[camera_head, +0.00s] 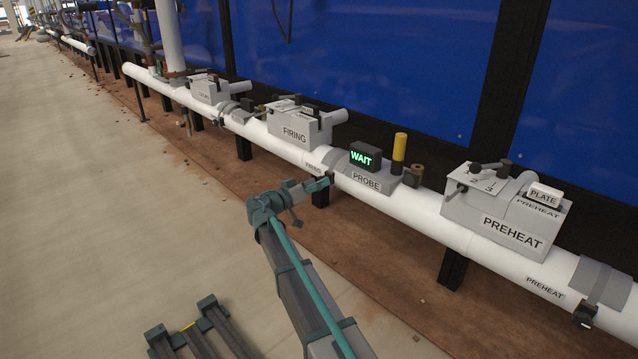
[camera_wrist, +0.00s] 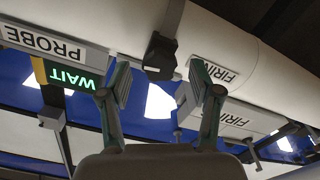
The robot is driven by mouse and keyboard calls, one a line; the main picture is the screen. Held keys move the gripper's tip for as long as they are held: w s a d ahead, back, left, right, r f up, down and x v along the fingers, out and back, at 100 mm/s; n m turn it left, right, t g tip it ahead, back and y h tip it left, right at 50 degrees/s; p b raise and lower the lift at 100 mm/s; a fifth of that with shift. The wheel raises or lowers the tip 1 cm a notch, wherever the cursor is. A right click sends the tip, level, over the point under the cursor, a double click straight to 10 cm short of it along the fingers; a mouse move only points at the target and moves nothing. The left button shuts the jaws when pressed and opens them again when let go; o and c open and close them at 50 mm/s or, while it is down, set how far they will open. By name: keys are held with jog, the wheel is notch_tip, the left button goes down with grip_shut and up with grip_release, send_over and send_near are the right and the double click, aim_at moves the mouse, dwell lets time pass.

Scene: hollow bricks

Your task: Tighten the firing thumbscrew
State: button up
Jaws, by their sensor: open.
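The firing thumbscrew (camera_wrist: 160,56) shows in the wrist view as a dark block on a grey clamp band (camera_wrist: 172,14) around the white pipe, between the upside-down PROBE and FIRING labels. My gripper (camera_wrist: 162,80) is open, its two fingers apart, with the thumbscrew seen in the gap between them. No contact is visible, and I cannot tell the depth left between them. In the head view my gripper (camera_head: 312,186) is at the near side of the pipe, just below the FIRING label (camera_head: 314,167). The thumbscrew is hard to make out there.
The grey FIRING box (camera_head: 298,132) sits on the pipe (camera_head: 430,208). A PROBE plate (camera_head: 368,182) carries a lit WAIT display (camera_head: 361,156) and a yellow cylinder (camera_head: 399,147). The PREHEAT box (camera_head: 508,225) stands at right. The floor (camera_head: 110,180) at left is mostly free.

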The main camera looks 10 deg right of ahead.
jog(key=v, duration=1)
jog(key=shift+s+a, duration=0.25)
jog(key=shift+a, duration=0.1)
